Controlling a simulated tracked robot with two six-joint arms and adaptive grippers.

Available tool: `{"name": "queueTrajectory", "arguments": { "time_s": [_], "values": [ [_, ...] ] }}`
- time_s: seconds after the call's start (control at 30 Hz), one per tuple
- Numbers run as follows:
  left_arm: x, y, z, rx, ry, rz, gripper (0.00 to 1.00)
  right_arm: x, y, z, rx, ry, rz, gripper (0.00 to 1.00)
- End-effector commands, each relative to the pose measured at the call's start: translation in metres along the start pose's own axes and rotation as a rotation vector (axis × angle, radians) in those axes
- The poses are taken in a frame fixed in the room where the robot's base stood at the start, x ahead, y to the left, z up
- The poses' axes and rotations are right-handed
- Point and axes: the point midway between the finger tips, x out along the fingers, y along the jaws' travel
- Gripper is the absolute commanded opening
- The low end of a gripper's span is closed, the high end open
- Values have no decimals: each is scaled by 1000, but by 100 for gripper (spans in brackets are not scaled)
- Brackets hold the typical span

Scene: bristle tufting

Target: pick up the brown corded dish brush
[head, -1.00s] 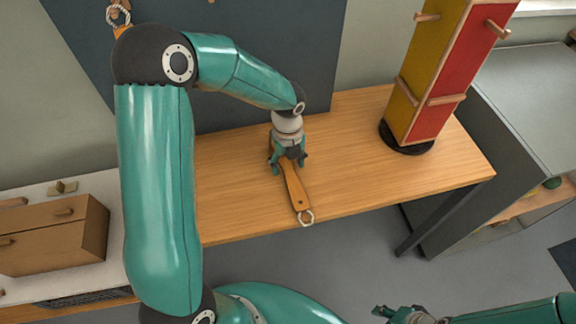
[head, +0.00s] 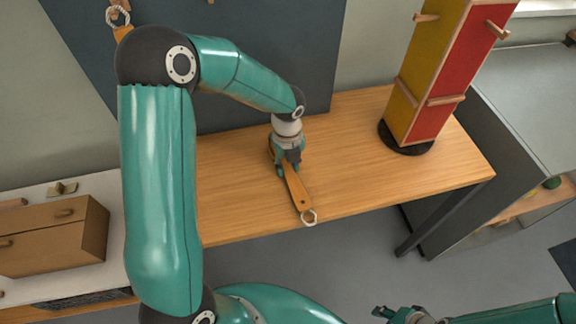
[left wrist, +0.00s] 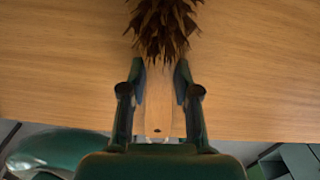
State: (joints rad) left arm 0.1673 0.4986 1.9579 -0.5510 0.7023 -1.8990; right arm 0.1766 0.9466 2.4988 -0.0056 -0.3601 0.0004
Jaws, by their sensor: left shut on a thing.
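The dish brush lies on the wooden table, its orange-brown wooden handle (head: 297,194) pointing toward the front edge with a pale cord loop (head: 308,217) at its end. In the left wrist view its dark brown bristles (left wrist: 162,28) show at the top, and the handle (left wrist: 158,105) runs down between the fingers. My left gripper (head: 288,160) is shut on the handle near the bristles; it also shows in the left wrist view (left wrist: 159,82). In the head view the gripper hides the brush head. My right gripper (head: 400,313) is low at the bottom edge, away from the table; its fingers are too small to judge.
The wooden table (head: 370,165) is clear around the brush. A yellow and red pegged tower (head: 430,80) stands on a black base at the table's right. A brown drawer box (head: 50,238) sits on a white surface at the left. A grey cabinet (head: 500,150) stands at the right.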

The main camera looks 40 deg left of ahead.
Motion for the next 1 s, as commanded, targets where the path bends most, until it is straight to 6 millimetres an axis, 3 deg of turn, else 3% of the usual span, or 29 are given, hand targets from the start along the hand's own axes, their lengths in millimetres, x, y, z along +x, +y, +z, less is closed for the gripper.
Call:
{"name": "queueTrajectory", "arguments": {
  "time_s": [0.17, 0.37, 0.8, 1.0],
  "values": [
    [-9, -1, 1, -1, -3, -3, 0, 0, 0, 0, 0, 0, 0, 40],
    [-34, -1, 1, -1, -3, -4, 0, -1, 0, 0, 0, 0, 0, 40],
    [-148, 0, 0, -1, -4, -7, 0, -2, -1, 0, 0, 0, 0, 40],
    [-184, 0, 1, -1, -3, -4, 0, -3, -1, 0, 0, 0, 0, 40]
  ]
}}
